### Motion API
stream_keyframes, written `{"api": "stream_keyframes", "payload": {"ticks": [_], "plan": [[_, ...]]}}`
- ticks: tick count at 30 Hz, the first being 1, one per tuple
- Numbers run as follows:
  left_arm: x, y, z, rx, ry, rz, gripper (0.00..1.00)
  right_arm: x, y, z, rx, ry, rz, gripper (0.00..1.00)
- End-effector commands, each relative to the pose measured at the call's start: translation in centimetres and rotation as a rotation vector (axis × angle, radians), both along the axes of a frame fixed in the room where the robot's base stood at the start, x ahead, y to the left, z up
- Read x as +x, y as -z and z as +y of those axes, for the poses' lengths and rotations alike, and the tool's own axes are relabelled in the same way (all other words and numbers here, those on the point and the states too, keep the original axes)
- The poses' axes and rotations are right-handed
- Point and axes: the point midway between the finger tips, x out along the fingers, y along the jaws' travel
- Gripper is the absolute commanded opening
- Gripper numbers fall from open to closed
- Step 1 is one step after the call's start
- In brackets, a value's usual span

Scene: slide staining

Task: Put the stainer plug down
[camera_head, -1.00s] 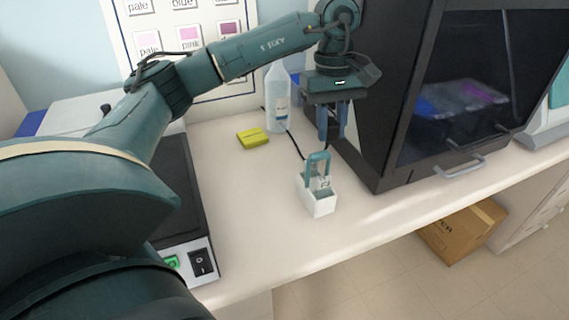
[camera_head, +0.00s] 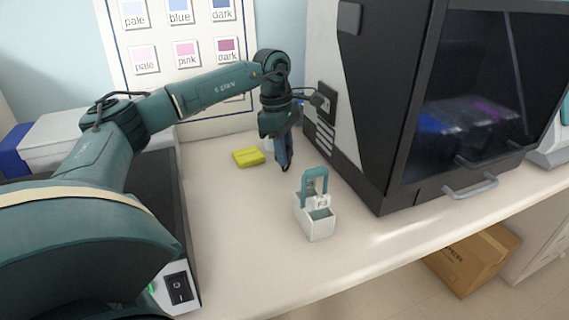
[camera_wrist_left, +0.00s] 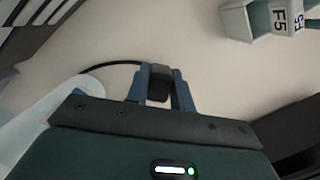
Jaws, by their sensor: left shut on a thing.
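My left gripper (camera_head: 284,162) is low over the white bench, left of the big black and grey stainer (camera_head: 355,120). In the left wrist view, its two blue-grey fingers (camera_wrist_left: 160,84) are shut on the black plug (camera_wrist_left: 158,86). A black cable (camera_wrist_left: 108,67) runs left from the plug. In the head view the fingers mostly hide the plug, and I cannot tell if it touches the bench. The stainer's side shows a dark panel (camera_head: 327,101) and vent slots. My right gripper is not in view.
A white slide holder (camera_head: 318,228) with a teal handle stands in front; it also shows in the wrist view (camera_wrist_left: 237,22). A yellow box (camera_head: 248,157) lies left of the gripper. A bottle is mostly hidden behind it. A device with a black switch (camera_head: 179,288) stands front left.

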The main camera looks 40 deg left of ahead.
Motion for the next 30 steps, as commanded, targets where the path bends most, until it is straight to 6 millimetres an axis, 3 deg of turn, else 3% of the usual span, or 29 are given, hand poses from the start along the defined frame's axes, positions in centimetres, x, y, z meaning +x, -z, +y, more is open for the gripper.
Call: {"api": "stream_keyframes", "payload": {"ticks": [7, 28, 29, 30], "plan": [[-0.1, 3.3, 0.0, 0.001, 0.0, 0.003, 0.0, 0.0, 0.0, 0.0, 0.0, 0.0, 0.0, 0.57], [0.0, 4.7, 0.0, 0.0, 0.002, 0.0, 0.0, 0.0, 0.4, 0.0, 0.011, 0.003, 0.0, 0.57], [0.0, 4.7, 0.0, 0.001, 0.002, 0.0, 0.25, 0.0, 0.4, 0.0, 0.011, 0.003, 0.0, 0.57], [0.0, 4.7, 0.0, 0.001, 0.002, 0.0, 0.28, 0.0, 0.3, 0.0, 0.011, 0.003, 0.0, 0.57]]}}
